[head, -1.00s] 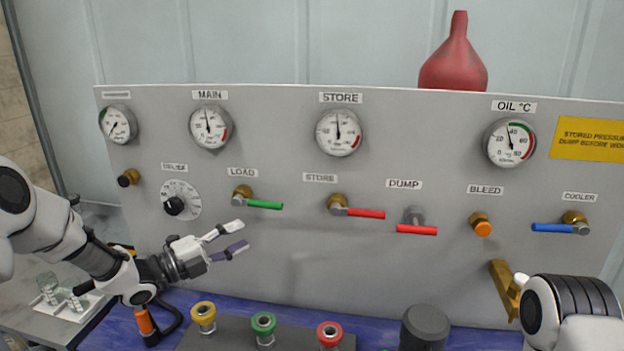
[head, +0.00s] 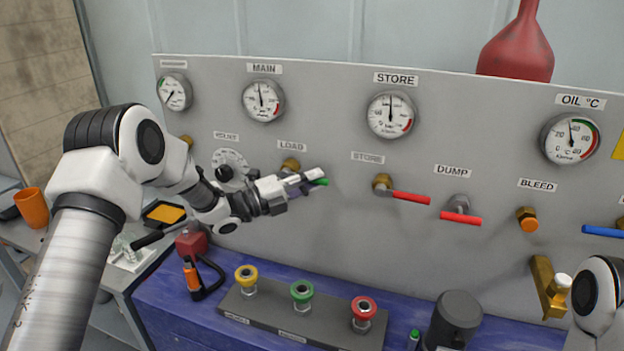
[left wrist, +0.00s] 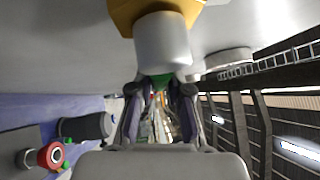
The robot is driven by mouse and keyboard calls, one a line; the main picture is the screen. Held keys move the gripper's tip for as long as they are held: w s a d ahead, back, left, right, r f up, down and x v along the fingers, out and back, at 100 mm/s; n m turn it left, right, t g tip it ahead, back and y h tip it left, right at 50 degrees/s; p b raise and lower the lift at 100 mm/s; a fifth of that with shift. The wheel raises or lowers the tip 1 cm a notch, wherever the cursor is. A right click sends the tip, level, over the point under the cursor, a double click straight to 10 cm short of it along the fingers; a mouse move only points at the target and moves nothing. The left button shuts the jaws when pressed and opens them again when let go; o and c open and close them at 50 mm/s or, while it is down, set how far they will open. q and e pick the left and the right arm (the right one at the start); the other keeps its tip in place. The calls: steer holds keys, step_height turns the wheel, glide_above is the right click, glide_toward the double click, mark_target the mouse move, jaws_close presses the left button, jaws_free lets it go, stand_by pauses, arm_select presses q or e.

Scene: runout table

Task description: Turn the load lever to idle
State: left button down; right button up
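The load lever (head: 322,182) has a green handle on a brass valve (head: 290,165) under the LOAD label (head: 291,146). The handle points right along the panel; only its green tip shows past my gripper in the head view. My left gripper (head: 308,181) is at the handle, covering most of it. In the left wrist view, the fingers (left wrist: 160,100) are apart, one on each side of the green handle (left wrist: 157,82), below the grey hub (left wrist: 162,45). I cannot tell whether they touch it. My right gripper is out of view; part of my right arm shows at lower right.
The red-handled store lever (head: 410,197) is right of the load lever, with the dump lever (head: 460,217) beyond. The relief dial (head: 230,165) is partly behind my left arm. Yellow, green and red buttons (head: 302,291) stand on a block below the panel.

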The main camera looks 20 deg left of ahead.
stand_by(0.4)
arm_select(q)
steer(key=shift+f+m+g+y+b, duration=0.3)
steer(key=shift+f+m+g+b, duration=0.25)
steer(key=shift+b, duration=0.35)
steer(key=a+f+m+g+y, duration=0.3)
steer(key=a+f+m+y, duration=0.3)
steer(key=y, duration=0.5)
steer(key=shift+a+m+y, duration=0.3)
steer(key=shift+a+m, duration=0.1)
steer(key=shift+m, duration=0.85)
steer(key=shift+w+g, duration=0.1)
steer(key=shift+g, duration=0.15)
